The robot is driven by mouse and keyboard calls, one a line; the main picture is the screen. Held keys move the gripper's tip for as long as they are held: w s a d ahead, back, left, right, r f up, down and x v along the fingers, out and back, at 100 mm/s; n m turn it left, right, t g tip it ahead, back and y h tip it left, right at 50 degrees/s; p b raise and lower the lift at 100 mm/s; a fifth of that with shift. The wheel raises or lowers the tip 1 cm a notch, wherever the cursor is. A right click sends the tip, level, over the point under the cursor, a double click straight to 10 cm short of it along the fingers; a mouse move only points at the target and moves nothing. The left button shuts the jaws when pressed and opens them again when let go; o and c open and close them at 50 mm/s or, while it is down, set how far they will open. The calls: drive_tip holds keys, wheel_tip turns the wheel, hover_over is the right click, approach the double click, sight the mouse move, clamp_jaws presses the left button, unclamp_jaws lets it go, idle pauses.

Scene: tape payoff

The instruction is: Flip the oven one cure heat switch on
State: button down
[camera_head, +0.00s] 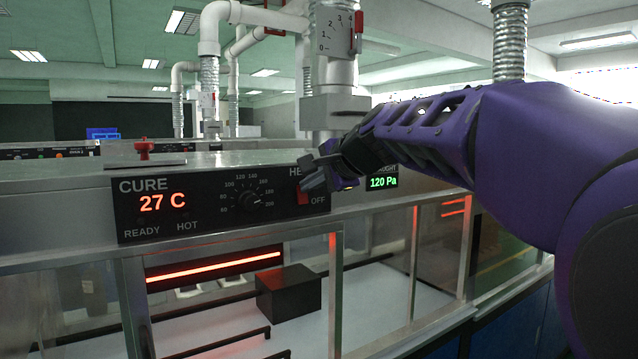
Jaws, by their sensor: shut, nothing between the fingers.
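The cure panel (165,225) is a black strip on the front of the oven, with a red readout of 27 C. The heat switch (303,196) is a red rocker at the panel's right end, beside the word OFF. The heat label above it is partly hidden by my gripper, and so is any mark above the switch. My gripper (307,174) is shut and empty, right at the switch and overlapping its upper right part. I cannot tell whether the fingers touch it. Which way the rocker is tilted is not clear.
A temperature dial (249,200) sits left of the switch. A green 120 Pa readout (383,182) is to the right behind my gripper. A glass-fronted chamber with a black block (289,292) lies below. A metal duct (332,75) rises behind the panel.

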drive_tip(key=shift+r+p, duration=0.75)
drive_tip(key=shift+r, duration=0.05)
drive_tip(key=shift+d, duration=0.1)
